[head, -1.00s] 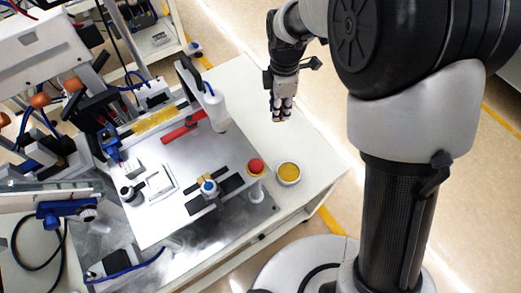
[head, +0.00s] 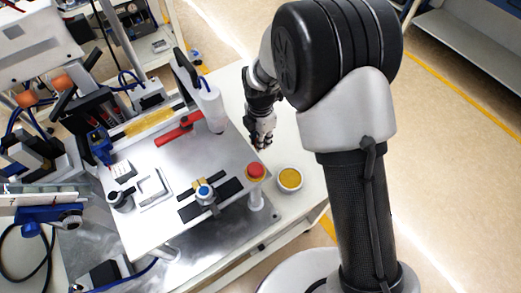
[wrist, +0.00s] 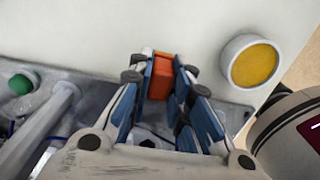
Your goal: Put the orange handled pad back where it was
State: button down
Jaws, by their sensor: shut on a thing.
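The orange handled pad (wrist: 160,84) shows as an orange block between the blue-padded fingers of my gripper (wrist: 160,74) in the wrist view. The gripper is shut on it, and the fingers hide its sides and lower part. In the head view my gripper (head: 261,143) points down over the white table's right part, beyond the round dish and to the right of the metal plate. The pad cannot be made out in the head view.
A white dish with yellow contents (head: 290,180) stands near the table edge; it also shows in the wrist view (wrist: 252,63). A red-topped post (head: 255,172), a white bottle (head: 212,108) and a red handle (head: 180,130) stand around the metal plate (head: 160,225).

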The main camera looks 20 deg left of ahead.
jog(key=shift+f+b, duration=0.7)
jog(key=shift+f, duration=1.8)
jog(key=shift+f, duration=0.2)
jog(key=c, duration=1.5)
grip_release()
notch_tip(320, 180, up, 12)
jog(key=p, duration=0.4)
jog(key=shift+r, duration=0.2)
